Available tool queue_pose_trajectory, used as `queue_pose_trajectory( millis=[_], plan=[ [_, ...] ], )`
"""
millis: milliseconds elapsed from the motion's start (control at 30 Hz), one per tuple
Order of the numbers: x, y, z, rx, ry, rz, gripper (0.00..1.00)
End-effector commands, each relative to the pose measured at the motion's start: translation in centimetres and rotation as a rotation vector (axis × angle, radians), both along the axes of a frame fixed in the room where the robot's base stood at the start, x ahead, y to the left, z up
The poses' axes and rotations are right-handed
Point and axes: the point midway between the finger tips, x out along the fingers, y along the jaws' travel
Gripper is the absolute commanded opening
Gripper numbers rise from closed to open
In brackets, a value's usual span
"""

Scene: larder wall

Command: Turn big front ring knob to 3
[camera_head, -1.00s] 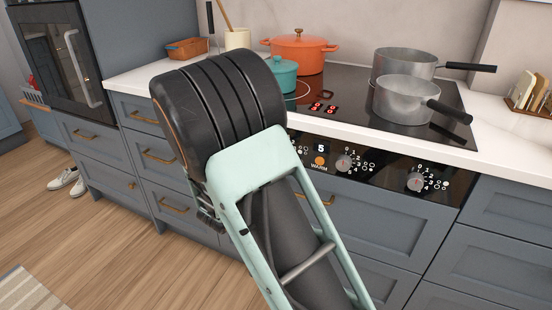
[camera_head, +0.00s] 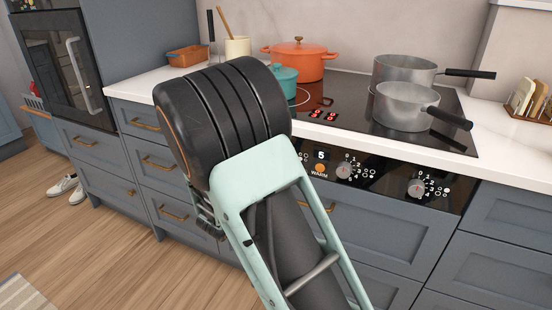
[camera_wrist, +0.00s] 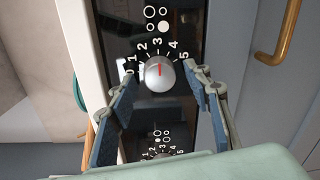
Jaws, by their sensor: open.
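In the wrist view, a round silver knob (camera_wrist: 160,74) with a red pointer line sits on the black control panel, inside a scale of 0 to 5. Its pointer is toward the top of the picture, at about 3. Beyond the scale is a ring diagram (camera_wrist: 157,20) with one filled ring. My gripper (camera_wrist: 159,80) is open, its blue-padded fingers on either side of this knob, with gaps visible; contact is not seen. In the head view, my arm hides the gripper and this knob.
Another knob (camera_wrist: 158,156) shows at the wrist view's bottom. In the head view, two more knobs (camera_head: 344,170) (camera_head: 416,188) sit right of the display (camera_head: 321,155). Pots (camera_head: 403,107) stand on the hob above. A brass drawer handle (camera_wrist: 278,40) lies right of the gripper.

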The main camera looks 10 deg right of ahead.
Motion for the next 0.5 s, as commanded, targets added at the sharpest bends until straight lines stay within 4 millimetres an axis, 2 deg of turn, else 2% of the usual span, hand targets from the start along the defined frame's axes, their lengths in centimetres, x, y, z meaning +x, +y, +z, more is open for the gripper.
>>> queue_pose_trajectory(
  millis=[167,500],
  plan=[
    [-1.1,1.0,0.1,0.0,0.0,0.004,0.45],
    [-6.8,5.1,0.5,0.001,0.001,0.005,0.45]
  ],
)
